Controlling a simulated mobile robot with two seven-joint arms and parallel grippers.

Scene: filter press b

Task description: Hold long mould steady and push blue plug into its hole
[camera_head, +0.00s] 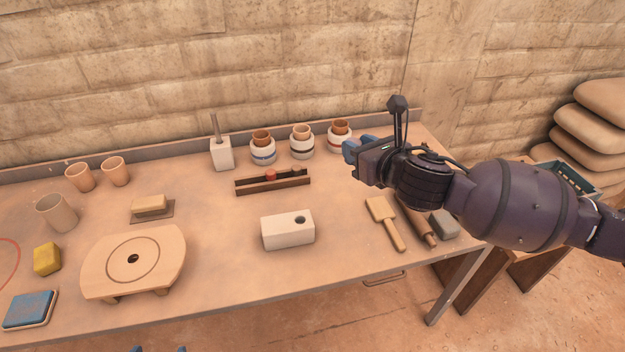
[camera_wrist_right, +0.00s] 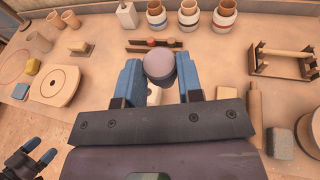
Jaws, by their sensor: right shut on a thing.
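The long mould (camera_head: 287,232) is a pale block on the table with one dark round hole in its top, near its right end. My right gripper (camera_head: 352,148) is above the table, right of the mould and higher up. In the right wrist view it is shut on a rounded plug (camera_wrist_right: 160,65) that looks greyish-blue, held between the blue fingers. The plug is hidden in the head view, and the mould is mostly hidden in the wrist view. My left gripper (camera_wrist_right: 32,157) is open and empty at the lower left of the wrist view; only its tips show in the head view.
A dark rack (camera_head: 240,187) with a red plug (camera_head: 270,175) lies behind the mould. Several jars stand at the back. A wooden paddle (camera_head: 381,209), rolling pin (camera_head: 414,220) and grey block (camera_head: 444,224) lie right of it. A round board (camera_head: 95,270) is left.

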